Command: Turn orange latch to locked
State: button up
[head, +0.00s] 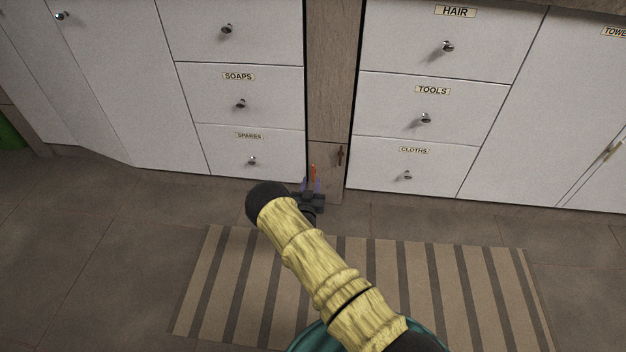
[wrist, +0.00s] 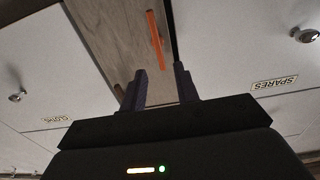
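The orange latch (head: 313,172) is a thin bar low on the narrow wooden panel between the two white drawer stacks. It looks roughly upright in the head view. In the wrist view the latch (wrist: 154,38) is a slim, slightly tilted bar on the wood. My gripper (head: 311,186) is low in front of that panel, its purple fingers near the latch. In the wrist view my gripper (wrist: 160,68) has its fingers apart with nothing clamped. The near end of the latch appears between the fingertips; I cannot tell whether they touch.
A small dark handle (head: 340,155) is on the same wooden panel, right of the latch. Knobbed drawers flank it, with the SPARES drawer (head: 252,152) left and the CLOTHS drawer (head: 379,168) right. A striped rug (head: 460,290) lies on the tiled floor.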

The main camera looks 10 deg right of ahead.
aim_at(313, 171)
jog(key=b+x, duration=0.2)
jog(key=x, duration=0.2)
jog(key=shift+a+f, duration=0.1)
jog(key=shift+w, duration=0.4)
jog(key=shift+d, duration=0.25)
jog(key=shift+c, duration=0.4)
grip_shut()
